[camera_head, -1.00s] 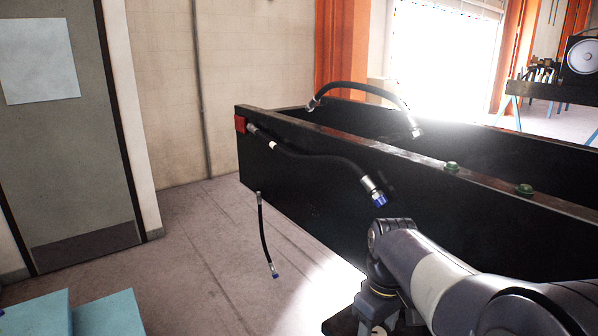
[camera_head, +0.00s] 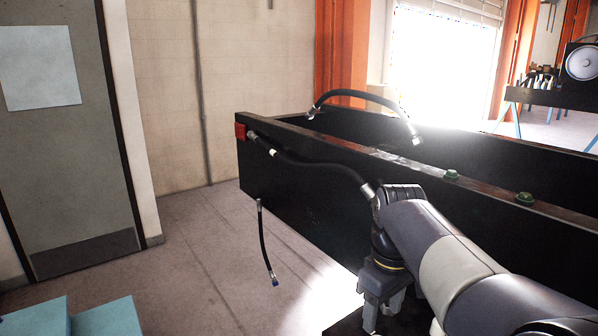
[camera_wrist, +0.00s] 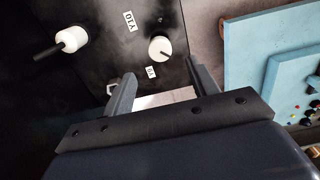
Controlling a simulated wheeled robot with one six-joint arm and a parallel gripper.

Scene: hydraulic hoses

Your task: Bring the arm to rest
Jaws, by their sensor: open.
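My gripper (camera_head: 382,312) points down at the lower right of the head view, beside the black frame (camera_head: 305,185). In the wrist view my gripper (camera_wrist: 160,70) has its two fingers apart with nothing between them. A black hose (camera_head: 315,164) runs along the near side of the frame from a red block (camera_head: 240,131). A second hose (camera_head: 365,95) arches over the frame's top. A short hose (camera_head: 263,240) with a blue end shows in front of the frame, apart from my gripper.
The wrist view shows a dark panel (camera_wrist: 100,25) with white round fittings (camera_wrist: 160,48) and small labels. Light blue blocks (camera_head: 105,318) stand at the lower left. A grey door (camera_head: 70,160) is at left. The floor between is clear.

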